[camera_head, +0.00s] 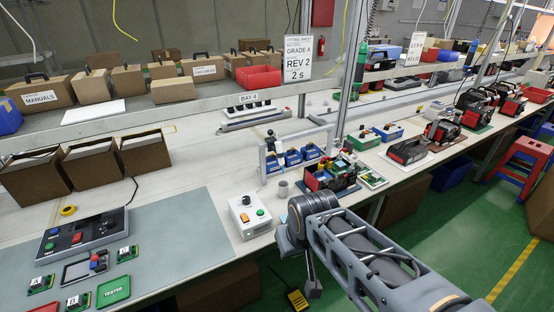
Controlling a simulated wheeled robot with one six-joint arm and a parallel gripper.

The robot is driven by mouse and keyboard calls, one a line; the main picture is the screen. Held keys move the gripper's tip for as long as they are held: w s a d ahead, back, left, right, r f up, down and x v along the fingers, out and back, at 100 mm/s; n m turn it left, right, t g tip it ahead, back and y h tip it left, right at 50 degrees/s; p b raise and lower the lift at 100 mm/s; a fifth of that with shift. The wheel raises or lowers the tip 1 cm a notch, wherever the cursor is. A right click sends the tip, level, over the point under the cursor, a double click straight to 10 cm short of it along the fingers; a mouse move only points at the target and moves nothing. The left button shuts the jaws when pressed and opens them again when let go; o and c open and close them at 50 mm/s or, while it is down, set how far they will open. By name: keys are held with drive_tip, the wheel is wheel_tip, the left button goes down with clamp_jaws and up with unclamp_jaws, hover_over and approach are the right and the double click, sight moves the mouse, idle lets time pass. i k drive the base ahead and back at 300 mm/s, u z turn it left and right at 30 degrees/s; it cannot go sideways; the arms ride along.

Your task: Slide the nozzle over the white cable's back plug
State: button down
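My gripper (312,285) hangs below my wrist, beyond the bench's front edge. It is small and partly hidden by my arm, so its opening cannot be made out. The closest power station (330,178), black and red, sits on the bench just behind my wrist. Its lower front is partly covered by my arm. I cannot make out a nozzle, the white cable's back plug, or which socket it belongs to. A thin white cable (20,38) hangs at the upper left, but I cannot tell whether it is the task's cable.
A white button box (250,216) and a grey cup (283,188) stand left of my wrist. A rack with blue units (292,158) is behind. A grey mat (180,240) has bare room. More power stations (408,151) line the bench rightward. A red stool (524,165) stands right.

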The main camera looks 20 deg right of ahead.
sight(276, 151)
drive_tip(key=z, duration=1.45)
drive_tip(key=i, duration=0.45)
drive_tip(key=u, duration=2.45)
drive_tip(key=i, duration=0.5)
drive_tip(key=u, duration=0.1)
